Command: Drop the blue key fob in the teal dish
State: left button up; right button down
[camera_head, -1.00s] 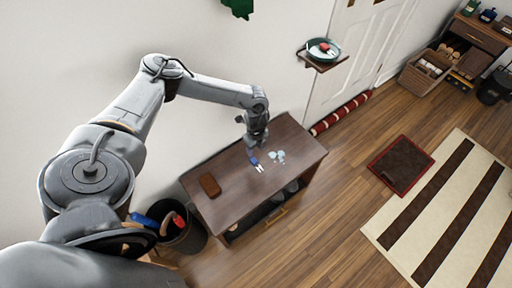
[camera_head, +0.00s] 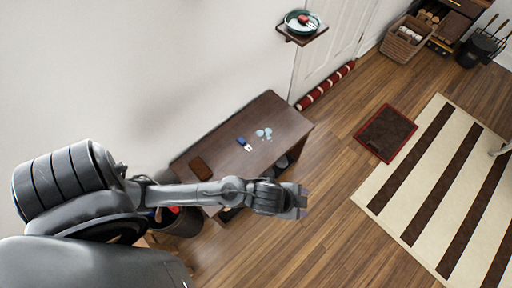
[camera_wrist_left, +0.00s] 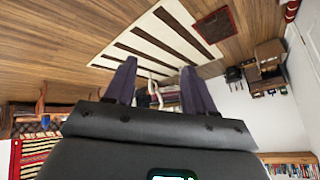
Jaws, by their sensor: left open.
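The blue key fob (camera_head: 241,141) lies on the dark wooden cabinet top (camera_head: 272,108), with a pale key part at its lower right end. The teal dish (camera_head: 290,27) sits on a small wall shelf at the top and has a red and white item in it. My left gripper (camera_head: 303,202) is over the floor in front of the cabinet, apart from the fob and to its lower right. In the left wrist view its two purple-grey fingers (camera_wrist_left: 158,70) are spread with nothing between them. My right gripper is in neither view.
Pale blue pieces (camera_head: 264,134) lie right beside the fob. A brown flat item (camera_head: 201,168) lies at the cabinet's left end. The wall shelf (camera_head: 308,37) juts out beside the white door (camera_head: 335,35). Open wooden floor and a striped rug (camera_head: 403,190) lie to the right.

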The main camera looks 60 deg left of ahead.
pick_arm(q)
jog(key=s+a+n+g, duration=0.1)
jog(key=s+a+n, duration=0.1)
jog(key=s+a, duration=0.1)
jog(key=s+a+n+g+y, duration=0.1)
jog(key=s+a+n, duration=0.1)
jog(key=s+a, duration=0.2)
jog(key=s+a+n+g+y, duration=0.1)
jog(key=s+a+n, duration=0.1)
jog(key=a, duration=0.3)
jog(key=shift+s+r+n, duration=0.3)
jog(key=shift+s+n, duration=0.1)
jog(key=shift+s, duration=0.25)
jog(key=shift+d, duration=0.1)
